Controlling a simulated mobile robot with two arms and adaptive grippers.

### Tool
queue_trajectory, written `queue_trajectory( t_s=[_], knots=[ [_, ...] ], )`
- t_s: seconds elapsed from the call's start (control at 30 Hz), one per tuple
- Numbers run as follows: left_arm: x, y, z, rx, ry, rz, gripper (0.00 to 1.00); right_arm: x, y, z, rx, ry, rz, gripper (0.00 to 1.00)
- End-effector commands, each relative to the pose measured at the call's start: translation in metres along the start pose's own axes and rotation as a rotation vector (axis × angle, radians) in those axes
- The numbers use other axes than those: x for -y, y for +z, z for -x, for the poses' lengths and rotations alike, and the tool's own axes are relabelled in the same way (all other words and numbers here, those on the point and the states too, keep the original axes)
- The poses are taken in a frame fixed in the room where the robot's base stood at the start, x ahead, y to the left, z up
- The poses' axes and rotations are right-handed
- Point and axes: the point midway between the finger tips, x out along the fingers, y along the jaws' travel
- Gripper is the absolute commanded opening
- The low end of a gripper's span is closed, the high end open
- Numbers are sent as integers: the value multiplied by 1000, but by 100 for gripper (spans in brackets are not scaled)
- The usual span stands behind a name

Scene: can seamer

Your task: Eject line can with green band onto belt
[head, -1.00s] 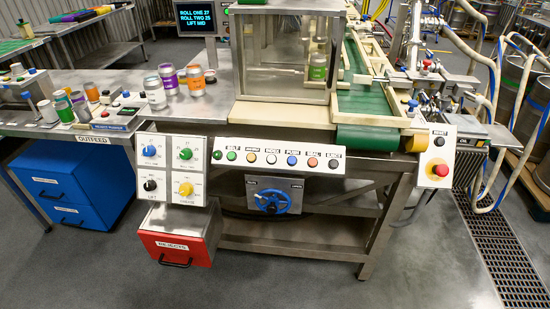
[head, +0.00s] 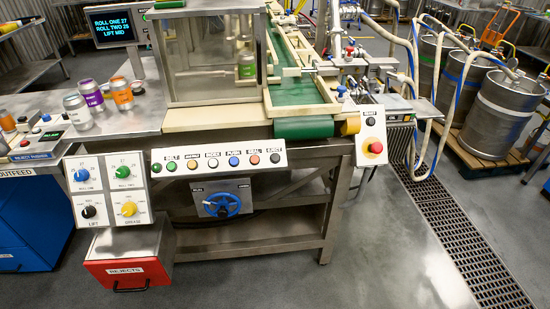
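A can with a green band (head: 246,70) stands inside the clear-walled seamer housing (head: 205,75), near its right side and partly veiled by the panel. The green belt (head: 285,88) runs along the right of the housing, between cream rails. Its near end wraps over a roller. On the front button panel (head: 222,170), the black button under the EJECT label (head: 275,158) is at the right end. The PUSH button (head: 234,161) is blue and the BELT button (head: 171,167) is green. Neither of my grippers shows in the head view.
Several banded cans (head: 122,93) stand on the steel table at left. A dark screen (head: 115,25) reads ROLL ONE 27, ROLL TWO 25, LIFT MID. A red stop button (head: 376,148) sits right of the belt. The red REJECTS drawer (head: 127,272) is below. Floor at front right is clear.

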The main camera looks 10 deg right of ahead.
Motion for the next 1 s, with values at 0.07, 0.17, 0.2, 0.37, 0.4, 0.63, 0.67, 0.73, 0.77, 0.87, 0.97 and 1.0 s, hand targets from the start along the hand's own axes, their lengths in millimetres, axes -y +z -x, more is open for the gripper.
queue_trajectory(
  t_s=[0.07,0.17,0.2,0.37,0.4,0.63,0.67,0.73,0.77,0.87,0.97,1.0],
  knots=[
    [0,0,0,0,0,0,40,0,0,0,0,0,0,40],
    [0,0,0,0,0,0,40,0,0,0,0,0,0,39],
    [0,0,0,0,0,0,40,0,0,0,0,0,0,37],
    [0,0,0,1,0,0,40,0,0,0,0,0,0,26],
    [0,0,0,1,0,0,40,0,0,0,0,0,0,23],
    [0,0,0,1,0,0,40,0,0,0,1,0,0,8],
    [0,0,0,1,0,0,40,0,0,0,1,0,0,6],
    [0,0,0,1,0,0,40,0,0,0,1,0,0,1],
    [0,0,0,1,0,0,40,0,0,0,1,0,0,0],
    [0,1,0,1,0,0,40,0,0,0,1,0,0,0],
    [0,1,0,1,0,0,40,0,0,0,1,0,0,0],
    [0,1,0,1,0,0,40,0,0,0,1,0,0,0]
  ],
)
